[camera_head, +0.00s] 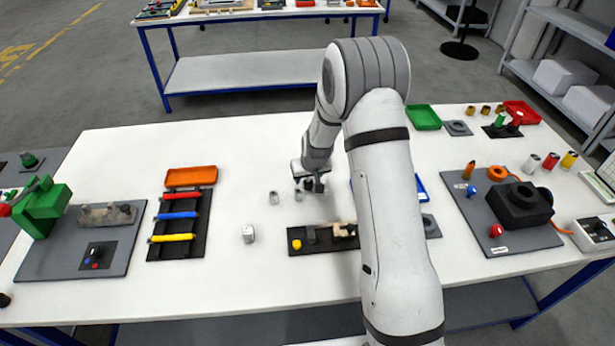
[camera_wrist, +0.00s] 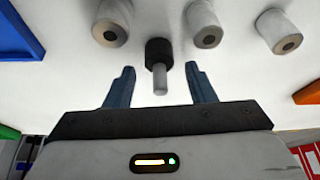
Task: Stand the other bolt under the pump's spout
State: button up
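My gripper (camera_wrist: 160,80) is open, with its two blue-grey fingers spread. A bolt (camera_wrist: 157,68) with a black head and a grey shank is in line with the gap between the fingertips. Clear space shows on both sides of it. In the head view my gripper (camera_head: 313,184) is low over the middle of the white table, and the bolt is hard to tell from the dark fingers. No spout is clearly visible.
Pale hollow cylinders (camera_wrist: 203,25) stand close beyond the bolt. A black fixture (camera_head: 298,245) with a yellow piece lies in front of my gripper. An orange tray (camera_head: 191,176) and a black rack (camera_head: 178,240) are to the left. A black block (camera_head: 519,206) is at right.

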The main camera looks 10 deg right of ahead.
jog(key=shift+r, duration=0.15)
jog(key=shift+r, duration=0.15)
jog(key=s+d+r+b, duration=0.1)
jog(key=s+d+r, duration=0.1)
jog(key=s+r, duration=0.7)
jog(key=s+d+r, duration=0.1)
jog(key=s+r, duration=0.8)
jog(key=r, duration=0.3)
jog(key=shift+s+d+r+m+b, duration=0.3)
jog(key=shift+d+m+b, duration=0.1)
jog(key=shift+m+g+h, duration=0.3)
jog(key=shift+m+g, duration=0.2)
jog(key=s+r, duration=0.1)
jog(key=s, duration=0.4)
jog(key=s+d+r, duration=0.1)
jog(key=s, duration=0.5)
jog(key=s+d+r, duration=0.1)
jog(key=s, duration=0.4)
jog(key=shift+s+d, duration=0.1)
jog(key=shift+s, duration=0.05)
jog(key=shift+c, duration=0.2)
jog(key=shift+s+f, duration=0.1)
jog(key=shift+s, duration=0.2)
jog(key=shift+c, duration=1.2)
